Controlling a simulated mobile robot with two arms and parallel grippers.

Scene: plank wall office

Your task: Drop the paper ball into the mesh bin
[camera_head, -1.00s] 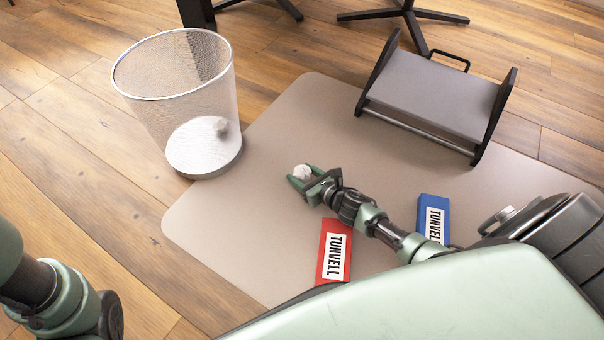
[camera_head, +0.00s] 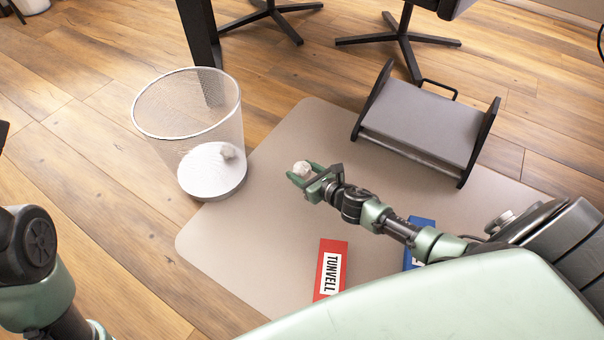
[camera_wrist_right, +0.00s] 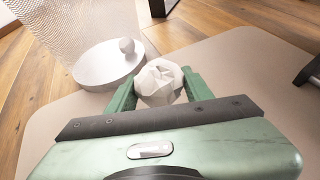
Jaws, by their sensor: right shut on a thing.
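A crumpled white paper ball (camera_head: 302,169) is held between the fingers of my right gripper (camera_head: 303,174), which is shut on it above the beige mat. The ball also shows between the green fingers in the right wrist view (camera_wrist_right: 160,82). The round mesh bin (camera_head: 190,125) stands upright to the left of the gripper, apart from it. Another small pale ball (camera_head: 228,151) shows at the bin's bottom, seen through the mesh. My left arm is at the lower left; its gripper is out of view.
The beige mat (camera_head: 240,235) covers the floor. A red TUNVELL box (camera_head: 330,270) and a partly hidden blue box (camera_head: 421,222) lie near my right arm. A grey footrest (camera_head: 425,120) stands at the right. Black chair legs (camera_head: 400,42) and a dark post (camera_head: 199,30) are behind.

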